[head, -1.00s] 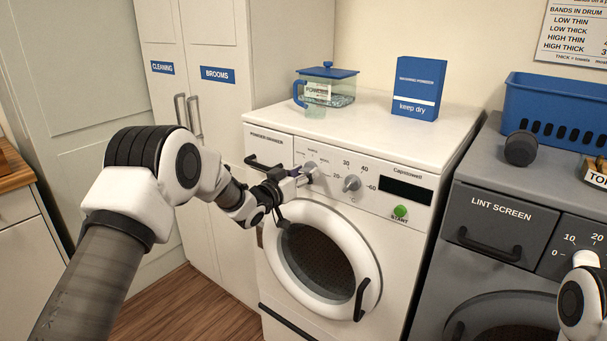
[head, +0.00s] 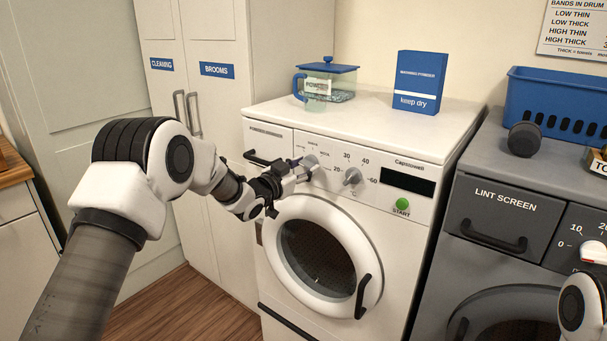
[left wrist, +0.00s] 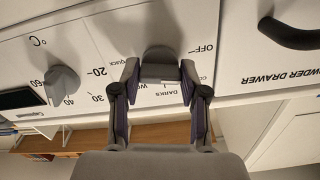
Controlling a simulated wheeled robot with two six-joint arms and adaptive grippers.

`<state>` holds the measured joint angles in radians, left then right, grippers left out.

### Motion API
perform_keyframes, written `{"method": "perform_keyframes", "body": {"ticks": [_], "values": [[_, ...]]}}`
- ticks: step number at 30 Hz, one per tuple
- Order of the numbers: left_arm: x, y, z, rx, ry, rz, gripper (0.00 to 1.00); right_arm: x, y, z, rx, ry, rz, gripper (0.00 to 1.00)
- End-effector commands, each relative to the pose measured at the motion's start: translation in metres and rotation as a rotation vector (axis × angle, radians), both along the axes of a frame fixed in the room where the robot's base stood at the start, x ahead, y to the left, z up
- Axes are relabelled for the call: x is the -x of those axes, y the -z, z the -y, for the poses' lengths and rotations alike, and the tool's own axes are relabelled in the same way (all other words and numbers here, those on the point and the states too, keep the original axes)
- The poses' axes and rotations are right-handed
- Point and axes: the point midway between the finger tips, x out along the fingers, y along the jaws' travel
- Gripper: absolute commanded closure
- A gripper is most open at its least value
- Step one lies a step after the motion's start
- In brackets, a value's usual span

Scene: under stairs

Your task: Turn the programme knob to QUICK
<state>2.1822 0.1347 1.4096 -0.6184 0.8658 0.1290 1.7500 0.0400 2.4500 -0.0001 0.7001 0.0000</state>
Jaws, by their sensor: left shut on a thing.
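The programme knob (head: 311,162) is a grey dial on the white washer's panel, left of the temperature knob (head: 352,176). My left gripper (head: 304,172) reaches it from the left and is shut on it. In the left wrist view the fingers (left wrist: 160,84) lie on either side of the programme knob (left wrist: 162,58). That view is upside down. The words OFF, DARKS and QUICK show around the knob, partly covered by knob and fingers. I cannot tell which word the knob points to. My right gripper is not in view; only part of that arm shows at the lower right.
The powder drawer handle (head: 263,158) is left of the knob. The green START button (head: 402,204) and the round door (head: 320,256) are on the washer's front. A glass jar (head: 327,88) and a blue powder box (head: 418,84) stand on top. A grey machine (head: 489,215) is at right.

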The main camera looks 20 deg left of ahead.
Motion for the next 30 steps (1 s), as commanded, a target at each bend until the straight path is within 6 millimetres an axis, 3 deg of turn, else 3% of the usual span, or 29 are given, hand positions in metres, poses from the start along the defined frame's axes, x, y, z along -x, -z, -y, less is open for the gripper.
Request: {"method": "perform_keyframes", "body": {"ticks": [30], "values": [[0.0, 0.003, 0.0, -0.906, -0.002, 0.333, 0.91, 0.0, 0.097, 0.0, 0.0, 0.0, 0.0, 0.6]]}}
